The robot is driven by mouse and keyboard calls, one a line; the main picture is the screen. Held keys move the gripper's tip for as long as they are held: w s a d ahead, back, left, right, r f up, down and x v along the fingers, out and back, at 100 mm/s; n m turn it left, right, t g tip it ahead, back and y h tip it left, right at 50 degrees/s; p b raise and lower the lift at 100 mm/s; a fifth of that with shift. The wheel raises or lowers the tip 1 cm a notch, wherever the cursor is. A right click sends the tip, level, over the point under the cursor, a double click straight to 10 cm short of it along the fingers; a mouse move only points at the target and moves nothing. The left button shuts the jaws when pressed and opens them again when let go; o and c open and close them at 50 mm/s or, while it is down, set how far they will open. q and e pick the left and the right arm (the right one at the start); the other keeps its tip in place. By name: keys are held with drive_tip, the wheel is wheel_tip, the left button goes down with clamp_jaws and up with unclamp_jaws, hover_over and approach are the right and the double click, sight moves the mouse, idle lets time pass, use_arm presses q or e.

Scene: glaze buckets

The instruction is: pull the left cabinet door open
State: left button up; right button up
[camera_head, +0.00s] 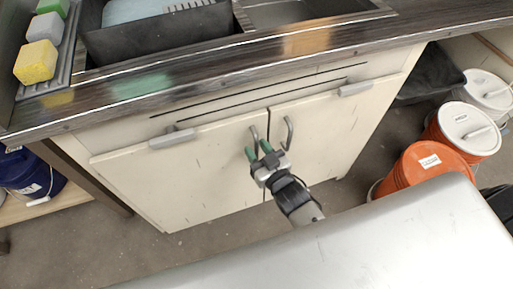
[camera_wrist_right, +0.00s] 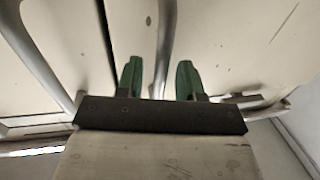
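The cream left cabinet door (camera_head: 180,175) is shut under the dark counter, beside the right door (camera_head: 335,125). The left door's metal bar handle (camera_head: 254,134) stands near the seam between the doors. My right gripper (camera_head: 258,150) is at the lower part of this handle. In the right wrist view its green fingers (camera_wrist_right: 158,80) are apart, with a handle bar (camera_wrist_right: 164,40) running between them. A gap shows between the bar and each finger, so the gripper is open around it. My left gripper is not in view.
The right door's handle (camera_head: 289,132) is close beside my right gripper. An orange bucket (camera_head: 425,168) and other buckets stand on the floor at the right. A blue bucket (camera_head: 30,175) is at the left. The floor before the left door looks clear.

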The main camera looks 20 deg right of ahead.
drive_tip(key=shift+w+a, duration=0.1)
drive_tip(key=shift+w, duration=0.2)
clamp_jaws()
drive_tip(key=shift+s, duration=0.1)
